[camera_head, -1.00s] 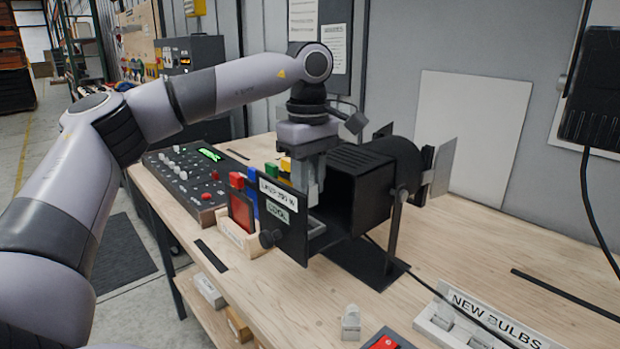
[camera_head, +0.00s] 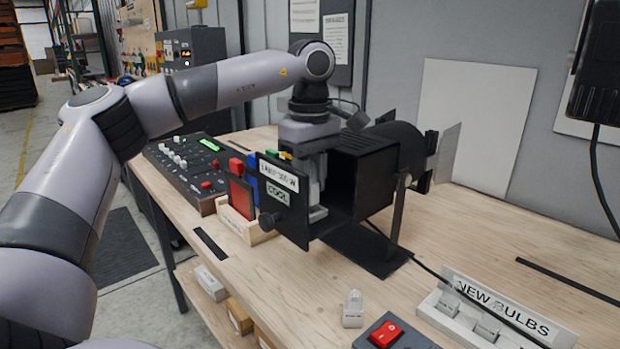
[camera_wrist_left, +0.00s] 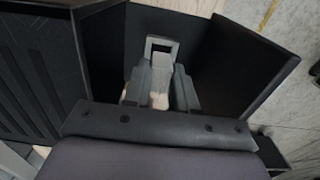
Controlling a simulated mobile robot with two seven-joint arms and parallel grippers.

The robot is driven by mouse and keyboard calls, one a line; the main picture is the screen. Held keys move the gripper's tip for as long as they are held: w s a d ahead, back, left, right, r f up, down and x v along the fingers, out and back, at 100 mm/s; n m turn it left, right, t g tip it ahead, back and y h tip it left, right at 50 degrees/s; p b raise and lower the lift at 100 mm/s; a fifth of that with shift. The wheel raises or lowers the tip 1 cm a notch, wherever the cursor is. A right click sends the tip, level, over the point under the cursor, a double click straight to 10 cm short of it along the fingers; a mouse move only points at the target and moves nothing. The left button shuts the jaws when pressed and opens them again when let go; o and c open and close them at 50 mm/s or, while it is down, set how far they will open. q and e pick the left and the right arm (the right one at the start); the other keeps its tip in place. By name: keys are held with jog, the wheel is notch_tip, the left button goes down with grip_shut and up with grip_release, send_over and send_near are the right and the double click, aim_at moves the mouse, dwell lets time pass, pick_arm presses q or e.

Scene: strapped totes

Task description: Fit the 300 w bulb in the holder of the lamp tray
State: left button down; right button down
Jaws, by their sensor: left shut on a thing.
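The lamp tray is drawn out of the black lamp housing (camera_head: 362,160). Its black front plate (camera_head: 283,218) carries a lamp label with wattage and a "COOL" sign. My left gripper (camera_head: 317,192) points down into the gap between plate and housing, low over the tray. In the wrist view its fingers (camera_wrist_left: 160,97) are shut on a small pale piece (camera_wrist_left: 160,98), seemingly the bulb; only part of it shows. A grey rectangular bracket (camera_wrist_left: 161,48) shows just beyond the fingertips. The holder is hidden, so I cannot tell whether the bulb touches it. My right gripper is out of view.
A loose bulb (camera_head: 352,309) stands on the bench near a red switch box (camera_head: 386,334). The "NEW BULBS" rack (camera_head: 448,306) is at front right. A control panel (camera_head: 190,170) and a wooden block with coloured pieces (camera_head: 243,228) lie left. A cable crosses the bench.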

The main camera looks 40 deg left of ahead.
pick_arm(q)
jog(key=shift+f+b, duration=0.35)
jog(key=shift+f, duration=0.2)
dwell(0.4)
jog(key=shift+r+p, duration=0.3)
jog(key=shift+p, duration=0.4)
dwell(1.7)
jog(key=shift+f, duration=0.2)
dwell(1.1)
jog(key=c, duration=0.8)
grip_release()
jog(key=shift+f, duration=0.1)
notch_tip(320, 180, up, 7)
jog(key=shift+r, duration=0.2)
jog(key=shift+d, duration=0.1)
